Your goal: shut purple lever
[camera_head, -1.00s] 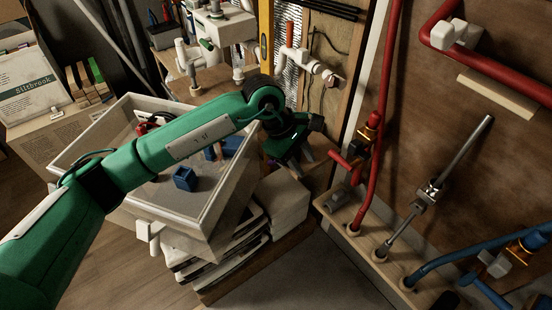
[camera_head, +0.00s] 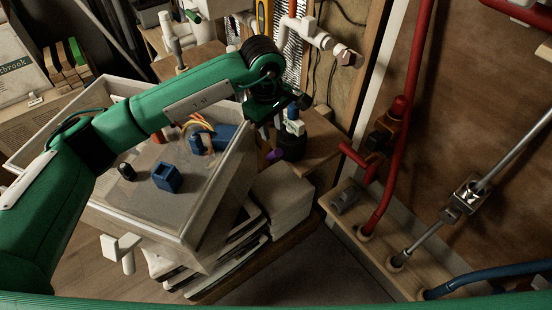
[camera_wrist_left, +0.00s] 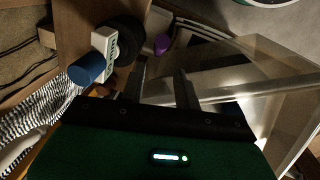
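The purple lever (camera_head: 275,155) shows as a small purple tip beside a dark round fitting (camera_head: 291,149) in the head view, just below and right of my left gripper. In the left wrist view the purple lever (camera_wrist_left: 162,44) lies beyond the fingertips, near the middle top. Most of its shape is too small to tell. My left gripper (camera_head: 264,127) is open, with an empty gap between its two fingers (camera_wrist_left: 161,78) in the wrist view. It does not appear to touch the lever. My right gripper is not in view.
A white and blue part (camera_head: 295,122) stands on the dark fitting. A clear-walled bin (camera_head: 118,216) with blue pieces lies left, on stacked books. A white pipe (camera_head: 325,41) is above. Red pipes (camera_head: 402,155) and a metal rod (camera_head: 505,155) stand right.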

